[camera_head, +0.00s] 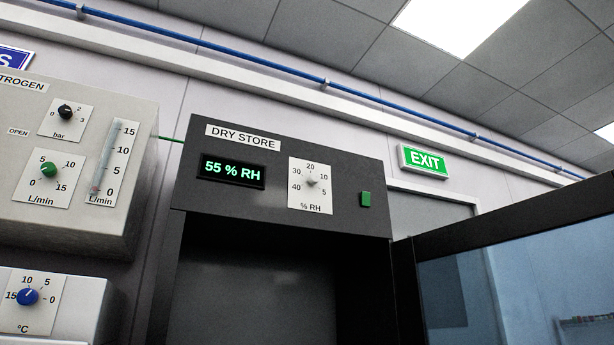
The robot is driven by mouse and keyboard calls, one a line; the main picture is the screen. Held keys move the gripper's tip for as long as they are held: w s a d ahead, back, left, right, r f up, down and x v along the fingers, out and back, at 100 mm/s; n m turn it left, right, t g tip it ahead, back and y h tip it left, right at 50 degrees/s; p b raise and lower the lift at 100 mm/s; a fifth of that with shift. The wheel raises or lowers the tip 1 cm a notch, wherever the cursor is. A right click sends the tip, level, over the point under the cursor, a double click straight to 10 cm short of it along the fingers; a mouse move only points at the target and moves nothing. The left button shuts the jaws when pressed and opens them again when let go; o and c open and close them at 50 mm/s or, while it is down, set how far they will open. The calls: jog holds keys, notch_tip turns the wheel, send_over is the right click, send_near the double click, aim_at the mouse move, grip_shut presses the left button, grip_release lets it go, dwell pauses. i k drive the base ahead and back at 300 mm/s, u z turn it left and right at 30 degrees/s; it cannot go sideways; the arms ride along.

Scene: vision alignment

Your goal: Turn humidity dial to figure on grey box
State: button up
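The humidity dial (312,181) is a small pale knob on a white plate marked % RH, with figures 40, 30, 20, 10 and 5 around it. Its pointer is too small to read surely. The plate is on the dark top panel of the dry store cabinet (365,165). Left of it a display (232,172) reads 55 % RH in green. A light grey nitrogen box (128,150) is on the wall at left; I cannot tell whether it is the task's grey box. My gripper is not in view.
The nitrogen box carries a black bar knob (66,112), a green L/min knob (48,170) and a flow tube (108,165). A blue °C knob (27,297) is below. The cabinet's glass door (470,290) stands open at right. A green button (366,199) is beside the dial.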

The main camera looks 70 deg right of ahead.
aim_at(315, 178)
jog(key=u, duration=1.35)
jog(key=i, duration=0.8)
jog(key=z, duration=4.2)
jog(key=i, duration=0.5)
jog(key=u, duration=0.05)
